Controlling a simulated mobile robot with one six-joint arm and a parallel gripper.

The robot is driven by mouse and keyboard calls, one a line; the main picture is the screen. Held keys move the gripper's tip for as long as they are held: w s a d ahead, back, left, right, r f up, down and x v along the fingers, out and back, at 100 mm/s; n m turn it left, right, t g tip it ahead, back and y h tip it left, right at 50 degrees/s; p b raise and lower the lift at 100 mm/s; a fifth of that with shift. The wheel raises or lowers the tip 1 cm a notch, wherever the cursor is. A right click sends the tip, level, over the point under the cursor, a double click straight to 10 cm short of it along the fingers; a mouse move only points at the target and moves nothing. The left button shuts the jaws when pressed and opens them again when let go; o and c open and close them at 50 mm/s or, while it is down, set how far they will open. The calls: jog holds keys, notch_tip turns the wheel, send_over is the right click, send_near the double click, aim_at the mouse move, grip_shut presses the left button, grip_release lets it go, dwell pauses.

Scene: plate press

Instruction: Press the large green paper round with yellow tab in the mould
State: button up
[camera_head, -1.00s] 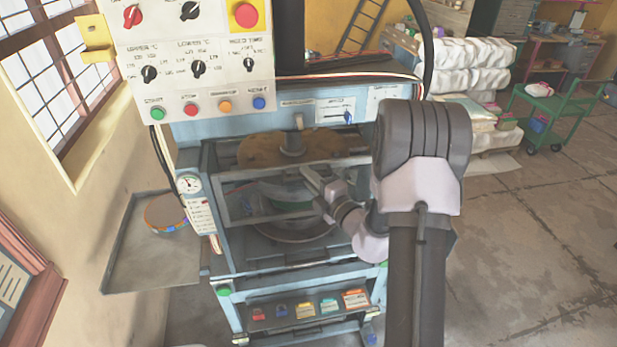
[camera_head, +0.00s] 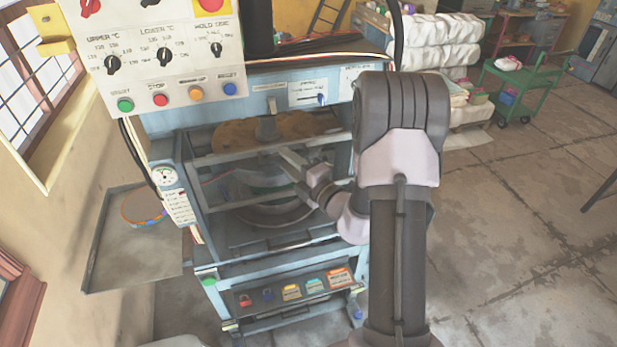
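The press (camera_head: 225,255) is a light blue machine left of centre, with a brown upper platen (camera_head: 225,137) above its opening. A grey barred guard frame (camera_head: 225,208) stands across the opening. Behind it a round lower mould (camera_head: 240,219) shows in part. A faint greenish patch shows in the mould area, but I cannot tell whether it is the green paper round; no yellow tab is clear. My gripper (camera_head: 287,163) is at the guard's upper right, in front of the opening. Its fingers are small and overlap the bars, so their opening and any contact are unclear.
A control panel (camera_head: 190,50) with knobs and coloured buttons hangs at upper left. A side shelf (camera_head: 130,255) holds a round stack (camera_head: 143,205). Coloured labelled blocks (camera_head: 291,292) line the press's lower tray. A green cart (camera_head: 520,95) stands far right; the floor there is mostly clear.

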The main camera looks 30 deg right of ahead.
jog(key=s+d, duration=0.1)
jog(key=s, duration=1.4)
jog(key=shift+s+d+p, duration=0.3)
jog(key=shift+d+p, duration=0.05)
